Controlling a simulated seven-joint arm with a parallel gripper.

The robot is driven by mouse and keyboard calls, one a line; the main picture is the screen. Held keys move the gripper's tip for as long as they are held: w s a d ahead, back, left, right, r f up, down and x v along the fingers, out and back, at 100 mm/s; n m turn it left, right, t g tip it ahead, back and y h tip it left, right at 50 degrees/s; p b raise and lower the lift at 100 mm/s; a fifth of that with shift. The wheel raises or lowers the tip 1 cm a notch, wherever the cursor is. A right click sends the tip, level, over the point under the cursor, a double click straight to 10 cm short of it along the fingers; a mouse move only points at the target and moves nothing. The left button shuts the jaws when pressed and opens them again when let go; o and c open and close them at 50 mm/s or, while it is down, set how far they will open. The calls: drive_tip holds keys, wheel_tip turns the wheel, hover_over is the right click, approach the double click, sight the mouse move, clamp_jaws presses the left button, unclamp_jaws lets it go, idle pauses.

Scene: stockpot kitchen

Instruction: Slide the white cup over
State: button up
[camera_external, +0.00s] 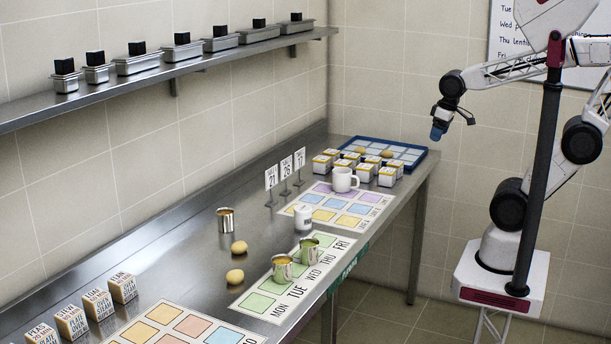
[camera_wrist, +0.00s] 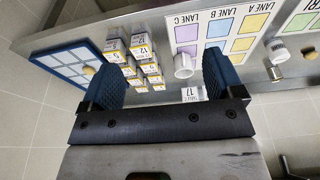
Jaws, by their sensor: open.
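A white mug (camera_external: 343,180) with a handle stands upright at the far edge of the lane mat (camera_external: 322,227). A second white vessel (camera_external: 303,217), small with dark marking, stands at the mat's near left edge; I cannot tell if it is a cup. In the wrist view, the mug (camera_wrist: 184,66) appears near the right finger, and the second vessel (camera_wrist: 279,54) is farther right. My gripper (camera_external: 454,124) is open and empty, in the air right of the counter and above its height. Its blue fingers (camera_wrist: 163,78) show in the wrist view.
Several white-and-yellow boxes (camera_external: 387,176) stand beside the mug, in front of a blue tray (camera_external: 424,156). Number signs (camera_external: 285,168) stand behind the lane mat. Metal cans (camera_external: 282,268) stand on the weekday mat (camera_external: 262,312). A shelf (camera_external: 200,64) runs along the wall.

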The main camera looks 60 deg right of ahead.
drive_tip(key=shift+w, duration=0.1)
drive_tip(key=c, duration=0.6)
drive_tip(key=shift+w, duration=0.2)
drive_tip(key=shift+c, duration=1.3)
drive_tip(key=shift+w+r+m, duration=0.1)
drive_tip(key=shift+w+m, duration=0.2)
drive_tip(key=m+g, duration=0.3)
drive_tip(key=m, duration=1.7)
hover_over(336, 171)
wheel_tip(336, 171, down, 16)
drive_tip(key=shift+r, duration=0.1)
